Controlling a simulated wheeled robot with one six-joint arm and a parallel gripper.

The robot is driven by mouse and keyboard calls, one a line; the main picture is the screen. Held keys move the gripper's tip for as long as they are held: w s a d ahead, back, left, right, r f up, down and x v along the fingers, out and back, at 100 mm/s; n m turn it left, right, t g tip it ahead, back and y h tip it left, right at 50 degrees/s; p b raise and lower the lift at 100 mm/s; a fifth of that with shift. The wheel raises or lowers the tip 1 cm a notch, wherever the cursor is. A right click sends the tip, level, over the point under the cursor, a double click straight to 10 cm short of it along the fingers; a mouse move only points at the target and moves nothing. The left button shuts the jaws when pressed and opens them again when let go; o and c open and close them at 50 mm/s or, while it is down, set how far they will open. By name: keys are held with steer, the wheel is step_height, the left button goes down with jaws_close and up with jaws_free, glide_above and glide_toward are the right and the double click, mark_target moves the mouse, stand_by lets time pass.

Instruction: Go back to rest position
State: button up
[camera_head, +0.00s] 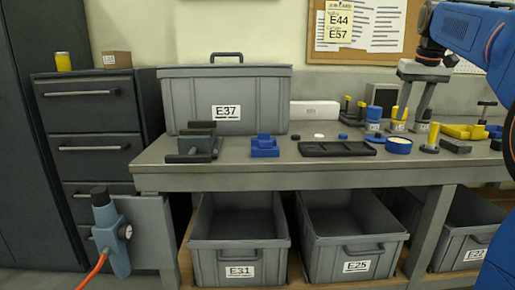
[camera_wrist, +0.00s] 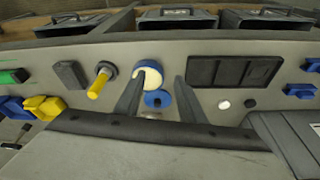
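My gripper (camera_head: 410,122) hangs over the right part of the workbench, pointing down, with its two fingers apart. In the wrist view my gripper (camera_wrist: 157,82) is open, with nothing held between the fingers. Below it on the bench is a round blue dish with a pale yellow top (camera_head: 398,145), which also shows in the wrist view (camera_wrist: 148,68). My blue arm comes in from the upper right of the head view.
A black compartment tray (camera_head: 337,149), a yellow peg on a dark base (camera_head: 432,138) and a blue block (camera_head: 264,147) stand on the workbench (camera_head: 290,172). A big grey box E37 (camera_head: 180,100) is at the back left. Open bins (camera_head: 240,243) sit below. The air above the tray is clear.

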steer(key=s+a+f+n+t, duration=0.1)
steer(key=s+a+f, duration=0.7)
steer(key=s+f, duration=0.4)
steer(key=s+a+f, duration=0.7)
steer(key=s+f, duration=0.3)
steer(key=s, duration=0.5)
steer(key=s+a+f, duration=0.1)
steer(key=s+f, duration=0.6)
steer(key=f, duration=0.4)
steer(key=shift+n+t+y, duration=0.3)
steer(key=shift+n, duration=0.1)
steer(key=shift+s, duration=0.1)
